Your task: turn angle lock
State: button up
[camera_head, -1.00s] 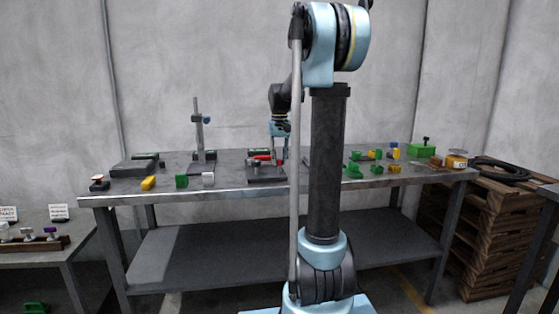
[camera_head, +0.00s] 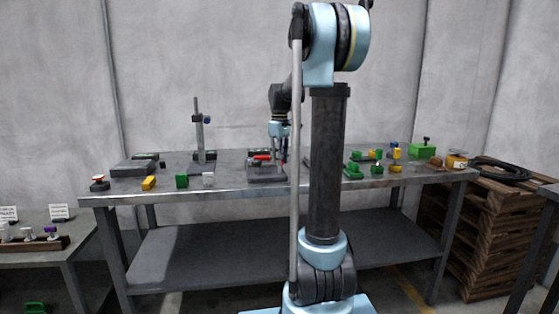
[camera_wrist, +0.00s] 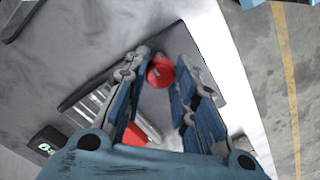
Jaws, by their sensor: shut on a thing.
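A dark fixture (camera_head: 266,178) with a red lever (camera_head: 262,157) stands on the workbench. In the wrist view, a round red knob (camera_wrist: 160,72) lies between the tips of my gripper (camera_wrist: 163,66), which is shut on it. Another red part (camera_wrist: 131,131) shows lower down, partly hidden by the left finger. Pale metal bars (camera_wrist: 93,104) lie left of the fingers on the dark fixture plate.
A small display with green digits (camera_wrist: 46,146) is left of the fingers. A post stand (camera_head: 200,145) stands left of the fixture. Yellow (camera_head: 149,183) and green (camera_head: 182,181) blocks lie near the front edge. Several small parts and a green box (camera_head: 422,151) are at right.

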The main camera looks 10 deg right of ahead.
jog(key=shift+w+n, duration=0.1)
jog(key=shift+n, duration=0.2)
jog(key=o, duration=1.1)
jog(key=shift+c, duration=0.2)
notch_tip(320, 180, up, 12)
